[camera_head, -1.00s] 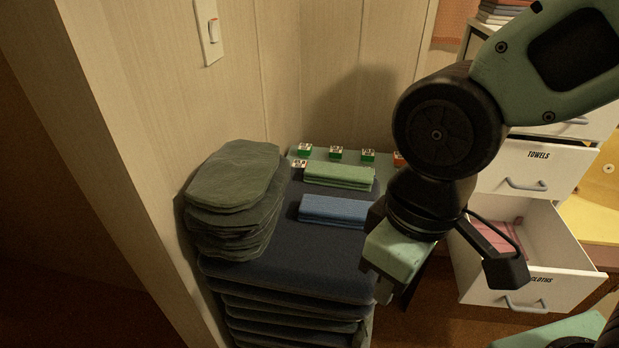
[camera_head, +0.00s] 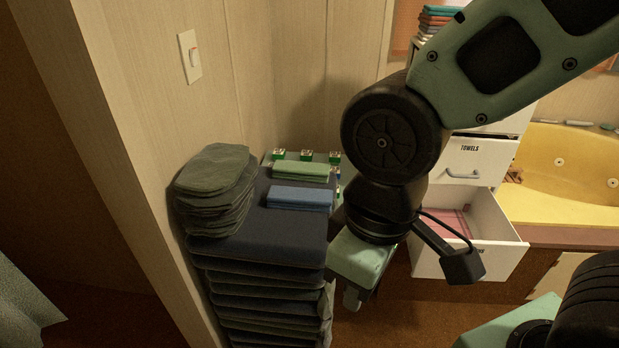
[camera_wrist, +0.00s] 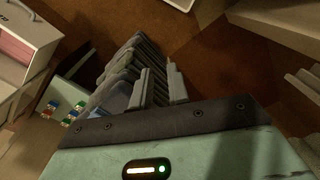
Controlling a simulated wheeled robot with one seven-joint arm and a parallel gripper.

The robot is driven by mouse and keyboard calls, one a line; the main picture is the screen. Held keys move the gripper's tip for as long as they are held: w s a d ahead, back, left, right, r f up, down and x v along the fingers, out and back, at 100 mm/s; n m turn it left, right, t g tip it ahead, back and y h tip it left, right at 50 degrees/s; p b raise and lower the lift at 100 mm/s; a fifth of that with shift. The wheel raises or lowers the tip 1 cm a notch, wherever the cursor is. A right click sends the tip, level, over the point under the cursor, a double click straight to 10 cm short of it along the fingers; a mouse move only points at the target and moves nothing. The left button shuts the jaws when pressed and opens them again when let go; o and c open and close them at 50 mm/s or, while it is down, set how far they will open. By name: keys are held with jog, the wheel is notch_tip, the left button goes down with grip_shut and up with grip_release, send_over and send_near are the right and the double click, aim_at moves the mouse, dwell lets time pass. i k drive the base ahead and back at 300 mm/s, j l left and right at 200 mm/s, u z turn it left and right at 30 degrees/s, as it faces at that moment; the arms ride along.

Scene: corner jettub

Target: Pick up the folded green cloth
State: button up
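The folded green cloth (camera_head: 300,171) is a light green flat bundle. It lies at the back of the top of a dark folded stack, behind a folded blue cloth (camera_head: 300,198). My gripper (camera_head: 353,298) hangs to the right of the stack in the head view, pointing down and apart from the cloth. In the wrist view my gripper's two fingers (camera_wrist: 161,86) stand apart with a gap and nothing visible between them. The blue cloth (camera_wrist: 117,104) shows partly behind the left finger there. I cannot make out the green cloth in the wrist view.
Dark green folded cloths (camera_head: 214,185) are piled on the stack's left, against the wall. Several small coloured boxes (camera_head: 306,155) stand behind the green cloth. An open drawer (camera_head: 505,243) with pink cloth juts out to the right, under a closed TOWELS drawer (camera_head: 476,165).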

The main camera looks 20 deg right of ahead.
aim_at(304, 172)
jog(key=k, duration=0.1)
jog(key=i+l+u, duration=0.25)
jog(key=l+u, duration=0.2)
jog(key=i+l+u, duration=0.25)
jog(key=l, duration=0.2)
jog(key=l+u, duration=0.25)
jog(key=k+l, duration=0.05)
